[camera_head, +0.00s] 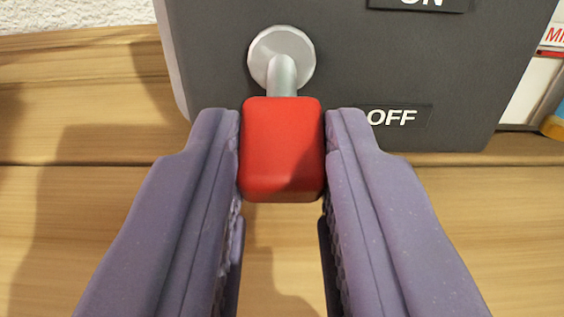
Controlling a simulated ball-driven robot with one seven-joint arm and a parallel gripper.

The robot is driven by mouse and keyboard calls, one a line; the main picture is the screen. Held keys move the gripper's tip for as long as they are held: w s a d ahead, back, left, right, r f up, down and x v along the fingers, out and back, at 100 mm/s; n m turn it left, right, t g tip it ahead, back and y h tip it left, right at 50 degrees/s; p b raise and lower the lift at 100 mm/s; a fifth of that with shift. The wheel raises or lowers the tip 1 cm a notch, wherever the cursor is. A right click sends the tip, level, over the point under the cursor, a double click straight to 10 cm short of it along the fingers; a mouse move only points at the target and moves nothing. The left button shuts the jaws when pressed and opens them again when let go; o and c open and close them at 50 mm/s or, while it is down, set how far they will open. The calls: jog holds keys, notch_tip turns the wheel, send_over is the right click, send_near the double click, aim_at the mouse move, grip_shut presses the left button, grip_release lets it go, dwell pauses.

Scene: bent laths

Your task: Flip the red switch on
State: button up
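The red switch handle (282,150) is a rounded red block on a metal lever (282,75). The lever comes out of a round metal collar (268,48) on a dark grey switch box (215,50). The lever points down toward the viewer, on the side of the OFF label (396,117). The ON label (420,4) is cut by the top edge. My gripper (282,150) has its two purple fingers on either side of the red handle, both appearing to touch its sides.
The box stands on a light wooden plank surface (90,200) against a pale rough wall (75,14). At the right edge are a white and red item (545,75) and part of a yellow object (554,126). The wood left of the box is clear.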

aim_at(281, 88)
jog(key=shift+r, duration=0.1)
grip_shut()
jog(key=g+p, duration=0.1)
jog(key=p, duration=0.1)
jog(key=r+g+p, duration=0.1)
jog(key=p, duration=0.1)
jog(key=shift+s+r, duration=0.15)
jog(key=shift+r, duration=0.1)
notch_tip(281, 88, up, 2)
jog(key=g+p, duration=0.3)
jog(key=p, duration=0.3)
jog(key=g+p, duration=0.1)
jog(key=p, duration=0.1)
jog(key=r+g+p, duration=0.1)
jog(key=p, duration=0.2)
jog(key=g+p, duration=0.1)
jog(key=p, duration=0.1)
jog(key=shift+w+r, duration=0.15)
jog(key=shift+w, duration=0.1)
jog(key=g+p, duration=0.1)
jog(key=p, duration=0.3)
jog(key=shift+w+r+g, duration=0.1)
jog(key=shift+w+g, duration=0.05)
jog(key=shift+g, duration=0.15)
jog(key=shift+g+p, duration=0.3)
jog(key=shift+p, duration=0.15)
